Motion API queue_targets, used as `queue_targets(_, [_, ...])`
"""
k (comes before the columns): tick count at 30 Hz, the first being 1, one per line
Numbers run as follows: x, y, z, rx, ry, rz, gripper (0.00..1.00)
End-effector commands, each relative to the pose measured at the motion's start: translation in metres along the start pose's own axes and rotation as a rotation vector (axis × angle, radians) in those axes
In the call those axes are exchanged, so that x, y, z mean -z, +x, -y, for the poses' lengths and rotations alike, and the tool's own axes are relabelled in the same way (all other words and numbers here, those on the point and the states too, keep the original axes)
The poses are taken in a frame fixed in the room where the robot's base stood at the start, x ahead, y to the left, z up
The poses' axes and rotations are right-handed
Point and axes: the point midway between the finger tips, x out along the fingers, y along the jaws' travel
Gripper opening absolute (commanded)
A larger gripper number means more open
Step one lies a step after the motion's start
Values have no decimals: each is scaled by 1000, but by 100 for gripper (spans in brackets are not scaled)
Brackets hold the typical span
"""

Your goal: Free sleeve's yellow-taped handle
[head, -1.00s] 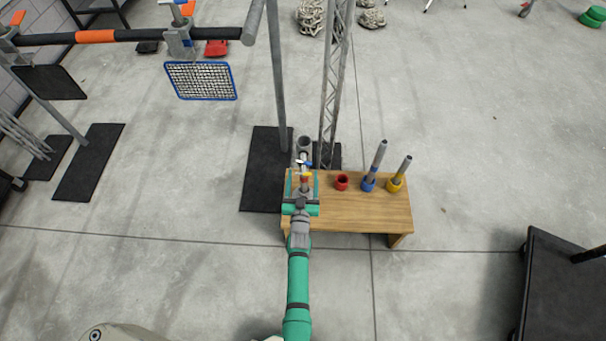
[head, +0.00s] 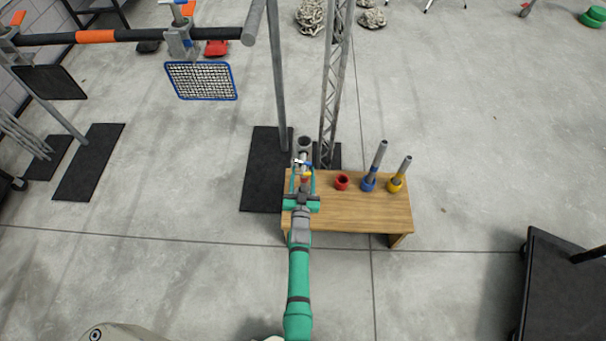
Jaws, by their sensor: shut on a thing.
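My gripper (head: 303,178), with green fingers, is at the left end of a wooden bench and points away from me. It is shut on a small part at a grey upright sleeve (head: 304,145), beside the foot of a metal post. Between and just beyond the fingers are small handle parts (head: 303,162) with white, blue, yellow and red bits. The yellow bit (head: 306,173) lies between the fingers. The parts are too small to tell exactly which piece the fingers press on, and the fingers hide some of it.
The wooden bench (head: 345,212) carries a red ring (head: 342,182), a blue holder (head: 368,184) and a yellow holder (head: 395,186), the last two with grey rods. A lattice mast (head: 334,85) stands behind. A dark cart (head: 565,290) is at right; floor between is clear.

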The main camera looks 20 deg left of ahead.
Motion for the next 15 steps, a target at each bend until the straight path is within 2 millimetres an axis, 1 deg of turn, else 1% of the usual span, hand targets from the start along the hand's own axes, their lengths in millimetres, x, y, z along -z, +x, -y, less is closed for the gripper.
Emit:
queue_targets(9, [0,0,0,15,223,0,24])
queue_targets(15, [0,0,1,20,282,0,24])
